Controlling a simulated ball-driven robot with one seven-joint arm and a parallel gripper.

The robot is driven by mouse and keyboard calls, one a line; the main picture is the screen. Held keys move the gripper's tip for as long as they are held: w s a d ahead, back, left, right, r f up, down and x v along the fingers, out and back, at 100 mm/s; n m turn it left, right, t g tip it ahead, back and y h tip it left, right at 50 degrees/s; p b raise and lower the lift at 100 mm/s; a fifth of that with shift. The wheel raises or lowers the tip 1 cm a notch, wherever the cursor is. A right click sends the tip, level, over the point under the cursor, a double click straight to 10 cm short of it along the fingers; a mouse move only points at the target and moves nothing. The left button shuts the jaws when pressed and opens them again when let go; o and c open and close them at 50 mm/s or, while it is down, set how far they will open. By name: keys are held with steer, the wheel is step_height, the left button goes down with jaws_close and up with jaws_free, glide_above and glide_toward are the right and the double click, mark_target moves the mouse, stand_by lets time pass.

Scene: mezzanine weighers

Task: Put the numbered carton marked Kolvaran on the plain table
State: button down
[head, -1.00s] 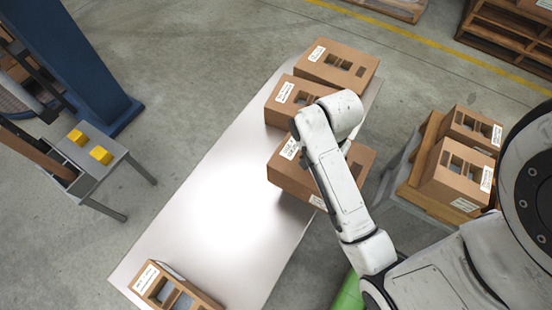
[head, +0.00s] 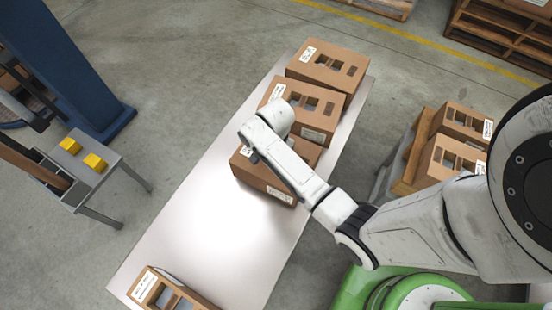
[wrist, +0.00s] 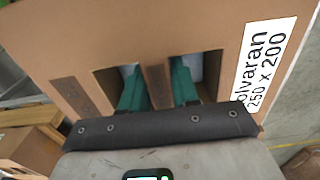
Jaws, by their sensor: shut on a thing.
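The Kolvaran carton (head: 258,179) is brown with white labels and cut-out holes. In the wrist view (wrist: 215,22) its label reads "olvaran" and "250 x 200", with the first letter cut off. My gripper (wrist: 158,88) has its green fingers in two holes of the carton's top and is shut on it. In the head view my arm hides the fingers and part of the carton. The carton is over the long pale table (head: 215,230). I cannot tell whether it touches the tabletop.
Two cartons (head: 327,66) (head: 302,103) stand at the table's far end, close to the held one. Another carton (head: 165,292) is at the near end. The tabletop between is clear. Cartons on a pallet (head: 408,165) stand right. A small grey table (head: 112,168) with yellow blocks stands left.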

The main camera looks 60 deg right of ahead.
steer(key=shift+f, duration=0.9)
steer(key=shift+f, duration=0.1)
steer(key=c, duration=0.8)
jaws_free()
steer(key=shift+s, duration=0.1)
steer(key=shift+c, duration=0.2)
